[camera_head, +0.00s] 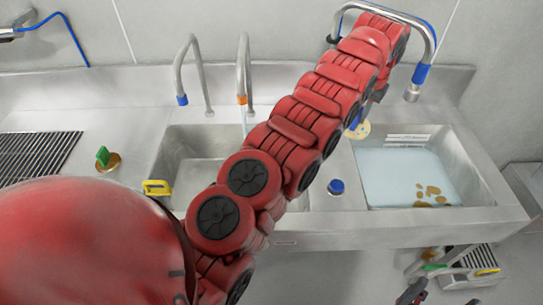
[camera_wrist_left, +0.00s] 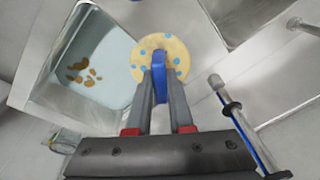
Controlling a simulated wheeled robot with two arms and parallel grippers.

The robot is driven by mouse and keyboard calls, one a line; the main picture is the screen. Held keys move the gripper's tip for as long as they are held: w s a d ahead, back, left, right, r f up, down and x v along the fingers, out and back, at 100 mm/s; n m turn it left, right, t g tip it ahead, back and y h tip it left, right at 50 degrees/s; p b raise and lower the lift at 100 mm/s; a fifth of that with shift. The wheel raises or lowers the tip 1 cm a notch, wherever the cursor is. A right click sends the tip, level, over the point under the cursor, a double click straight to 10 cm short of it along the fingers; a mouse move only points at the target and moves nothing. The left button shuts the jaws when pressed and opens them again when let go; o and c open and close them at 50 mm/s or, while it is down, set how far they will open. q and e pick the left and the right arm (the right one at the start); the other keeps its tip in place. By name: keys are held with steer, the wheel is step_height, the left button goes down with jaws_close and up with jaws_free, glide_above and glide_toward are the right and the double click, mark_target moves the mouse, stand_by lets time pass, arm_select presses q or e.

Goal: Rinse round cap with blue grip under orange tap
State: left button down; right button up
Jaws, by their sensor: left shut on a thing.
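My left gripper (camera_wrist_left: 160,98) is shut on the blue grip of a round cream cap (camera_wrist_left: 147,45) with blue spots on its face. In the head view the cap (camera_head: 363,131) shows past my left arm, over the ledge between the basins, left of the right basin; the gripper itself is mostly hidden there. The orange tap (camera_head: 241,99), a bent steel spout with an orange band, stands over the left basin (camera_head: 190,150), left of the cap and apart from it. A faint stream seems to fall below it. Part of my right gripper (camera_head: 413,291) seems to show low at the right; its jaws are unclear.
A blue-banded tap (camera_head: 182,99) stands left of the orange one, another blue-banded tap (camera_head: 421,74) at the right. The right basin (camera_head: 480,170) holds water with brown patches. A green-handled piece (camera_head: 103,156), a yellow-handled piece (camera_head: 157,187) and a blue-topped piece (camera_head: 336,187) are around the sink.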

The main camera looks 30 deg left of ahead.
arm_select(q)
steer(key=shift+w+r, duration=0.1)
steer(key=shift+r, duration=0.1)
steer(key=shift+a+r+p, duration=0.15)
steer(key=shift+r+p, duration=0.1)
steer(key=shift+p, duration=0.1)
steer(key=shift+a+r+n+t, duration=0.1)
steer(key=shift+r+n+t, duration=0.05)
steer(key=shift+n+t, duration=0.15)
steer(key=shift+s+a+p, duration=0.15)
steer(key=shift+s+p, duration=0.05)
steer(key=shift+p, duration=0.15)
